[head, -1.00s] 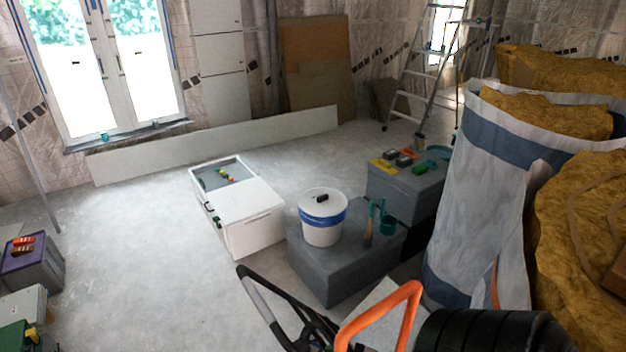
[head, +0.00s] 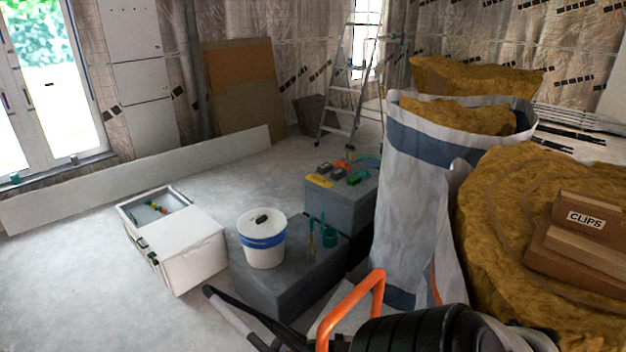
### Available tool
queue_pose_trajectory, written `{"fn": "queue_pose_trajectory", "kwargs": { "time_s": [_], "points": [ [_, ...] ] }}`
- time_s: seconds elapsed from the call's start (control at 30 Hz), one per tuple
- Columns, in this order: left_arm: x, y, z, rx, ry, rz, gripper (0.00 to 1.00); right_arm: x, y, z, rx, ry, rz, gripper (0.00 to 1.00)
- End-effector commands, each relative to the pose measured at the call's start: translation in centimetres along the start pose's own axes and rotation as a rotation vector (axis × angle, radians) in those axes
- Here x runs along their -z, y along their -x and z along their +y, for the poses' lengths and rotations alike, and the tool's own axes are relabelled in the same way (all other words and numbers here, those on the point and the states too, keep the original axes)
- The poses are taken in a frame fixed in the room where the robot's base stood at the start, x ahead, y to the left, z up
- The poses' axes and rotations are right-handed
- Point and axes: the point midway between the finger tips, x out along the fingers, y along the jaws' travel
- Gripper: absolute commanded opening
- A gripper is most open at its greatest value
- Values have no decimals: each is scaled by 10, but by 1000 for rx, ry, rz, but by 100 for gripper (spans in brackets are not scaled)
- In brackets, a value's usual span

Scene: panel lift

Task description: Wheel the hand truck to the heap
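An orange tubular loop (head: 350,300) rises at the bottom middle of the head view. It looks like a hand truck's handle, but its lower part is out of frame, so I cannot be sure.
A tall white and blue bag (head: 412,190) stands left of the insulation. A stepladder (head: 345,90) is behind. Bare floor (head: 70,290) is open at left.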

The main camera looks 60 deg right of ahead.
Motion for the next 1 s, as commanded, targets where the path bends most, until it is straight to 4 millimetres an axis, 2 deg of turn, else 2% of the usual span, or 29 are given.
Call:
{"fn": "queue_pose_trajectory", "kwargs": {
  "time_s": [0.03,0.1,0.47,0.57,0.8,1.0],
  "points": [
    [0,0,0,0,0,0,42,1,0,1,-1,3,0,42],
    [0,0,1,-1,0,0,42,1,0,1,0,2,0,53],
    [1,-2,3,-4,1,1,42,-2,6,-2,3,-1,-2,54],
    [0,-5,3,-4,1,1,42,-3,19,-2,3,-2,-5,54],
    [-1,-16,3,-3,0,1,42,-4,69,-1,1,-2,-6,54],
    [-1,-22,2,-2,-1,1,42,-2,99,1,0,-1,-1,54]
  ]
}}
